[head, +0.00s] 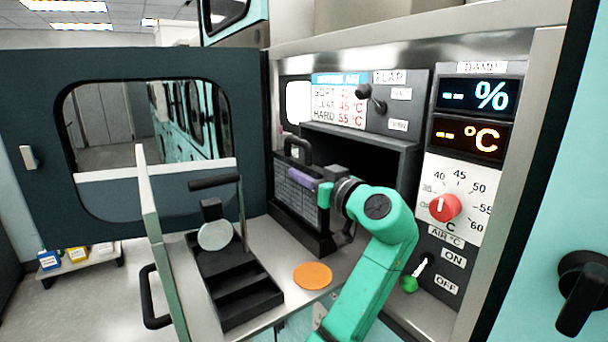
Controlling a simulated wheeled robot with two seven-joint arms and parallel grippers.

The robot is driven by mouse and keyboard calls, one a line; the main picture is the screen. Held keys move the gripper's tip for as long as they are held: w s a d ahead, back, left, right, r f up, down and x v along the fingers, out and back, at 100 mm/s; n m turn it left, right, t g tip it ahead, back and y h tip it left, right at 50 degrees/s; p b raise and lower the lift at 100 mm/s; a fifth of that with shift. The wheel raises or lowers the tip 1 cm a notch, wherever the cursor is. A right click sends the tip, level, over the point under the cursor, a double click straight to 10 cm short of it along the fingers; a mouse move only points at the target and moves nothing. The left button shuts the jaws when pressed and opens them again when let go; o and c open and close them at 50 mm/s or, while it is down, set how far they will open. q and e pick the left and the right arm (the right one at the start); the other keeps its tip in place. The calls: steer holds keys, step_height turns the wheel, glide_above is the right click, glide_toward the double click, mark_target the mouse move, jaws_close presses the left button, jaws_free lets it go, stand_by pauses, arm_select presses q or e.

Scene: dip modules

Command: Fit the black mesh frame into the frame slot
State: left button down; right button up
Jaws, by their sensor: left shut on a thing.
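The black mesh frame (295,196) stands upright at the mouth of the dark frame slot (372,155), at its left side. It has a black loop handle on top and a purple strip (301,174) near its upper edge. My left gripper (328,190) is shut on the frame's right edge, and its fingertips are partly hidden. The frame's lower end is close to a black ledge (312,243) below the slot; I cannot tell whether they touch. My right gripper is not in view.
A black stepped holder (238,285) with a round pale disc (215,235) stands on the metal shelf, left of an orange disc (312,276). An open dark door (40,120) with a window is at left.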

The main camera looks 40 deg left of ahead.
mark_target(304, 192)
arm_select(q)
steer(key=shift+f+b, duration=2.15)
steer(key=shift+f, duration=0.1)
steer(key=c, duration=0.6)
jaws_free()
steer(key=shift+r, duration=0.1)
step_height(304, 192, up, 20)
steer(key=shift+r, duration=0.1)
